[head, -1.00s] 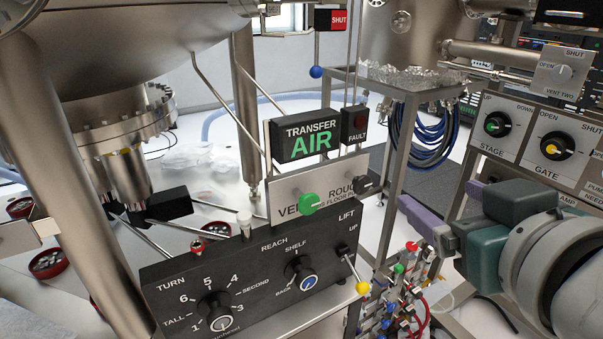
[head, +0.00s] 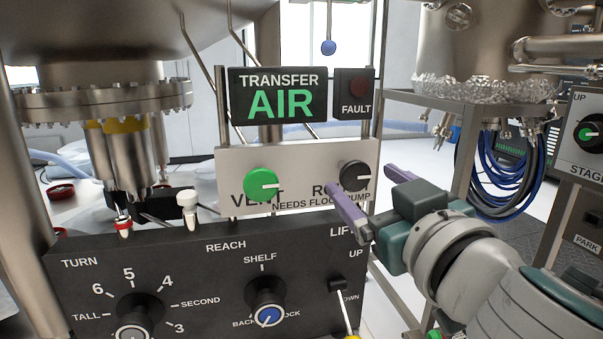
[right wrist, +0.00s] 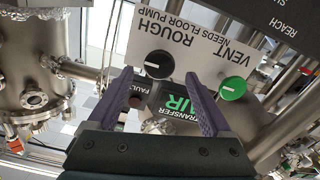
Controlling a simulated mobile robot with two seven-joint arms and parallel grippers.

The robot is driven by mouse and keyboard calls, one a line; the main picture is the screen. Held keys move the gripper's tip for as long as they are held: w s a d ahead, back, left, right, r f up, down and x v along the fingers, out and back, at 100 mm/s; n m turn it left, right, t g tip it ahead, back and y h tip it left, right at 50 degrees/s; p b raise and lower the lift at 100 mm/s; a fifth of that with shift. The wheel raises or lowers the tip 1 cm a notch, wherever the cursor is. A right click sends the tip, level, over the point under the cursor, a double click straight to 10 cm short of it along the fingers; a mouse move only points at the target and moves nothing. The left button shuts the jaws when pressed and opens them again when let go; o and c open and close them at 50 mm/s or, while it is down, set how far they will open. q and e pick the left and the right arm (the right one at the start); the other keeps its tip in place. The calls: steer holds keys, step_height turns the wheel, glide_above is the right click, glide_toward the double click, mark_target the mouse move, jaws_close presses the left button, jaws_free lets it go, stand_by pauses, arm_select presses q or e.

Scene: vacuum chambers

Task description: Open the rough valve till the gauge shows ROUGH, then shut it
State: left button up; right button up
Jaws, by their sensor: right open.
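The rough valve is a round black knob (head: 355,176) at the right of a pale panel, above the word ROUGH. It also shows in the right wrist view (right wrist: 158,65), upside down, with a white mark. My left gripper is out of view.
A green VENT knob (head: 262,184) sits just left of the rough knob. A dark FAULT box (head: 354,94) is above. Below is a black control panel (head: 200,280) with dials and a lift lever (head: 345,305). A steel frame (head: 462,150) stands to the right.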

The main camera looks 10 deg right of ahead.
mark_target(356, 175)
steer(key=shift+w, duration=2.35)
jaws_close()
